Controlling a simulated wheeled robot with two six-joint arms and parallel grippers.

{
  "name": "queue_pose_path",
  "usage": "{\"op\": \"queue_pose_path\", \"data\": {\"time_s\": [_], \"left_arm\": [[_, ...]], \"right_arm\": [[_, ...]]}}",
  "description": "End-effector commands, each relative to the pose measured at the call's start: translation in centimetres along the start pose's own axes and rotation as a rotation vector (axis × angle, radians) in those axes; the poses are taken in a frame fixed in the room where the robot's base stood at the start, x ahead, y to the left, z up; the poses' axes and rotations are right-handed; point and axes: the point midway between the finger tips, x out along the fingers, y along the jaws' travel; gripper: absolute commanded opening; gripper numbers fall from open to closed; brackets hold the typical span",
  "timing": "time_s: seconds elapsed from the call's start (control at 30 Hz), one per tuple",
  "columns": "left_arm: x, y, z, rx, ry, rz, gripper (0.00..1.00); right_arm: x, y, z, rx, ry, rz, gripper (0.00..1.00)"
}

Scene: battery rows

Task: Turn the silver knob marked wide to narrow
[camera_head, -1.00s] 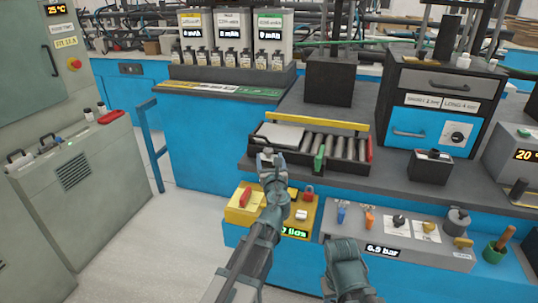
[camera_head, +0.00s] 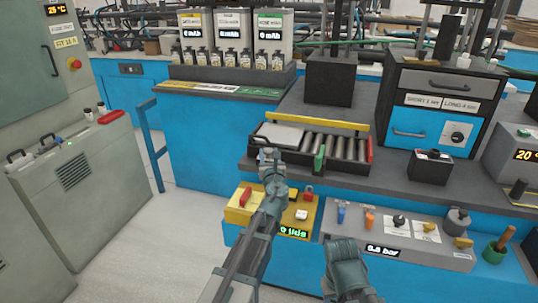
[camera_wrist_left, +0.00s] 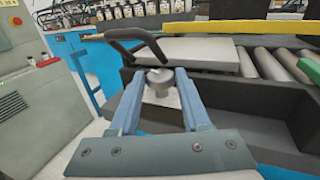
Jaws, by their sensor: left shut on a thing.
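The silver knob (camera_wrist_left: 160,85) is a small round metal piece in the left wrist view, at the near left end of the roller tray. My left gripper (camera_wrist_left: 161,88) is shut on it, one blue-grey finger on each side. In the head view my left gripper (camera_head: 268,156) is at the front left corner of the roller tray (camera_head: 312,170) and largely hides the knob there. No wide or narrow marking is readable in these frames.
A black curved handle (camera_wrist_left: 135,36) stands just behind the knob. A light grey plate (camera_head: 281,136) and rollers (camera_head: 330,145) lie behind it. Below are a yellow box (camera_head: 240,214) and a grey valve panel (camera_head: 400,236). Open floor lies to the left.

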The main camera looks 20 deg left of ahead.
Motion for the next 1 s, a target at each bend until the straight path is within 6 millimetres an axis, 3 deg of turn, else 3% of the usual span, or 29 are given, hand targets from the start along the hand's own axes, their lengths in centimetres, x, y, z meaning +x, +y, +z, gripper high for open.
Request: {"op": "queue_pose_path", "data": {"time_s": [0.1, 0.47, 1.0], "left_arm": [[0.0, 0.0, 0.0, 0.000, 0.000, 0.000, 0.00], [-0.1, 0.4, 0.0, 0.000, 0.000, -0.071, 0.00], [0.7, 1.6, 0.0, 0.000, 0.000, -0.538, 0.00]], "right_arm": [[0.0, 0.0, 0.0, 0.000, 0.000, 0.000, 0.50], [0.0, 0.0, 0.0, 0.000, 0.000, 0.000, 0.50], [0.0, 0.0, 0.0, 0.000, 0.000, 0.000, 0.50]]}}
